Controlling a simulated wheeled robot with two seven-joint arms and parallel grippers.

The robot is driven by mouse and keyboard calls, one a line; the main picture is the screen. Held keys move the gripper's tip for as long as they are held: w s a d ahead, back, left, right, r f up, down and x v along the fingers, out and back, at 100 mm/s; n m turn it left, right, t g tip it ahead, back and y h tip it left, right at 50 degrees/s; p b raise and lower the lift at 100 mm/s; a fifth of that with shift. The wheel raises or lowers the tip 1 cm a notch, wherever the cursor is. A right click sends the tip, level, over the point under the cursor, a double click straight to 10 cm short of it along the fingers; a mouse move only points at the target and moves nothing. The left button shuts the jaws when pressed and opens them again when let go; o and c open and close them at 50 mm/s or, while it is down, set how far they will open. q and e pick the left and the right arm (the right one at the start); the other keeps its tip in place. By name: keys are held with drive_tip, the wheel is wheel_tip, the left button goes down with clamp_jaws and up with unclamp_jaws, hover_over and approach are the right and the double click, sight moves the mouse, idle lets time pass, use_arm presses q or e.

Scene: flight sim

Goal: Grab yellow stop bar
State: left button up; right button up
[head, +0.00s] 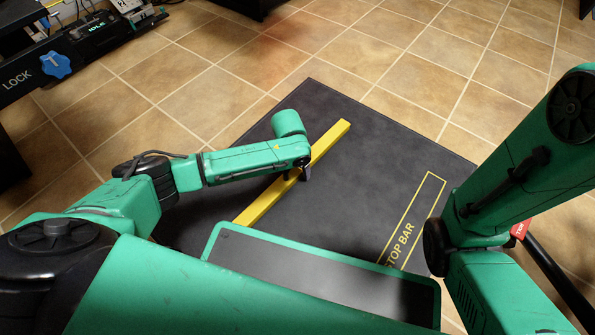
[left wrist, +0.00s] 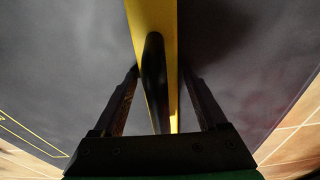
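The yellow stop bar (head: 262,203) lies slantwise on a dark mat (head: 385,150). It also shows in the left wrist view (left wrist: 150,18), running up the picture between my fingers. Whether the fingers touch the bar is unclear. My right gripper is out of sight.
A yellow outline labelled "STOP BAR" (head: 412,222) is marked on the mat's right side. Tan floor tiles (head: 400,60) surround the mat. Dark equipment with a blue knob (head: 56,65) stands at the upper left. The mat between bar and outline is clear.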

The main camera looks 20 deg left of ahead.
use_arm(q)
clamp_jaws()
idle(1.1)
drive_tip(key=shift+r, duration=0.1)
